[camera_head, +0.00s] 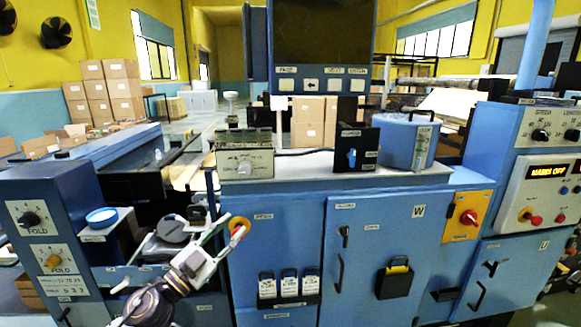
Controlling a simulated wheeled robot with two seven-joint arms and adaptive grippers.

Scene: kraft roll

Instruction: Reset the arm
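My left arm comes in from the lower left. Its gripper (234,225) is in front of the blue machine cabinet (270,232), left of its doors. The two slim fingers point up and to the right and stand apart, with nothing seen between them. My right gripper is not in view.
A fold control box (45,235) and a shelf with a blue-rimmed dish (101,217) stand left of my arm. A blue canister (405,142) stands on the counter. A control panel (545,180) reads "WARNS OFF" at right. Stacked cartons (105,90) are far back.

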